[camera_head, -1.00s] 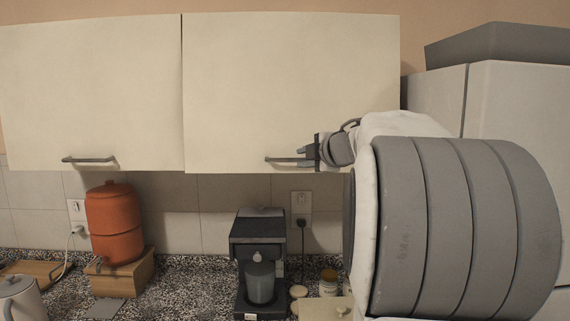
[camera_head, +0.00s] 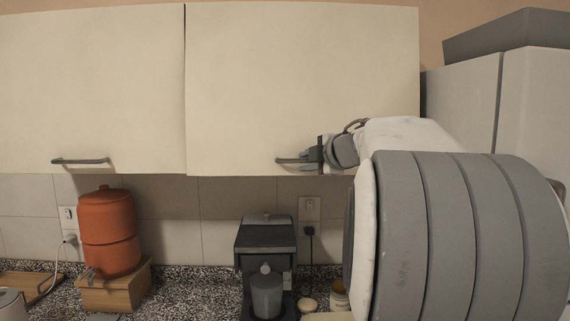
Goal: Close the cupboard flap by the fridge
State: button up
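The cupboard flap by the fridge (camera_head: 300,80) is a cream panel in the upper middle. It hangs down and looks flush or nearly flush with the flap to its left. Its dark bar handle (camera_head: 284,161) is near the lower edge. My gripper (camera_head: 300,161) is at the right part of this handle, in front of the flap. My wrist and arm hide part of the handle's right end. The fingers are small and seen from the side, so I cannot tell if they are open or shut. The fridge (camera_head: 540,110) is pale and stands at the right, partly behind my arm.
A second cream flap (camera_head: 90,80) with its own handle (camera_head: 80,161) is at the left. Below, on the speckled counter (camera_head: 190,285), are an orange container (camera_head: 108,230) on a wooden block and a dark coffee machine (camera_head: 265,250). A grey box (camera_head: 510,35) lies on the fridge.

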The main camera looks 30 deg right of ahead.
jog(key=shift+c, duration=0.3)
grip_shut()
jog(key=shift+w, duration=0.1)
dwell(1.2)
